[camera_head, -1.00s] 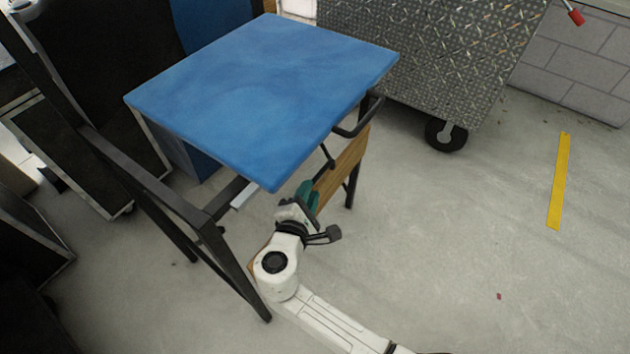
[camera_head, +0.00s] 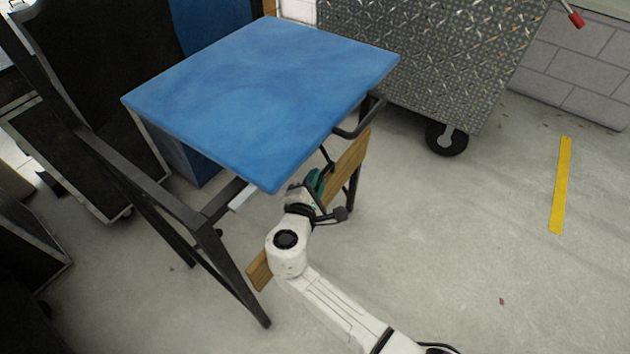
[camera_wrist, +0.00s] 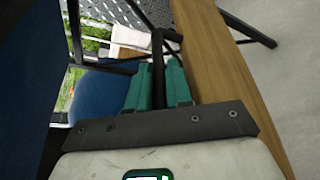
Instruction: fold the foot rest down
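The foot rest is a long wooden board (camera_head: 345,162) with dark metal rods, below the front edge of the blue seat (camera_head: 265,95). The board stands steeply on edge, and my arm hides its middle. In the wrist view the board (camera_wrist: 218,60) runs down just right of my fingers. My gripper (camera_head: 316,180) is at the board, under the seat's near corner. In the wrist view a thin black rod (camera_wrist: 157,62) runs between my teal gripper fingers (camera_wrist: 158,88). They sit close on both sides of it and appear shut on it.
Dark metal legs (camera_head: 230,268) stand left of my arm. A black loop handle (camera_head: 362,122) sticks out under the seat's right side. A metal-plate cart (camera_head: 425,55) on a caster stands behind.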

